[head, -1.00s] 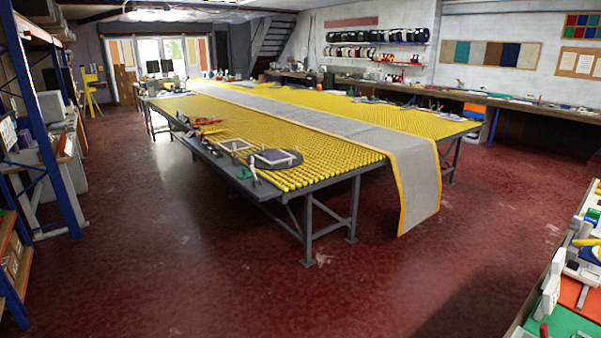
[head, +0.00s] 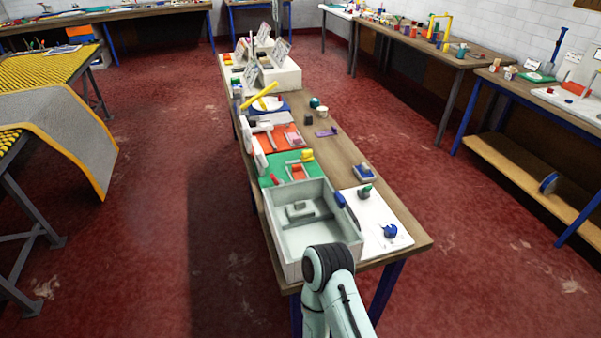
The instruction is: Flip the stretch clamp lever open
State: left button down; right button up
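I cannot pick out the stretch clamp with certainty. A long yellow bar (head: 259,95) rises at a slant over a blue and white item near the middle of the workbench; it may be a lever, but its mounting is too small to tell. A small yellow piece (head: 307,155) and red parts stand on the green mat (head: 270,178) nearer me. Part of one of my arms shows at the bottom, in front of the bench. Neither gripper shows.
The long wooden workbench (head: 405,218) holds a grey open tray (head: 284,240) at its near end and a white board (head: 352,208) beside it.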

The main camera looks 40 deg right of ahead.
aim_at(273, 178)
jog(key=i+z, duration=0.1)
jog(key=z, duration=0.3)
jog(key=i+j+z, duration=0.1)
jog(key=z, duration=0.3)
jog(key=j+z, duration=0.2)
jog(key=z, duration=0.2)
jog(key=i+j+z, duration=0.1)
jog(key=z, duration=0.3)
jog(key=i+j+z, duration=0.15)
jog(key=j+z, duration=0.25)
jog(key=i+j+z, duration=0.15)
jog(key=j+z, duration=0.6)
jog(key=i+l, duration=0.05)
jog(key=l, duration=0.05)
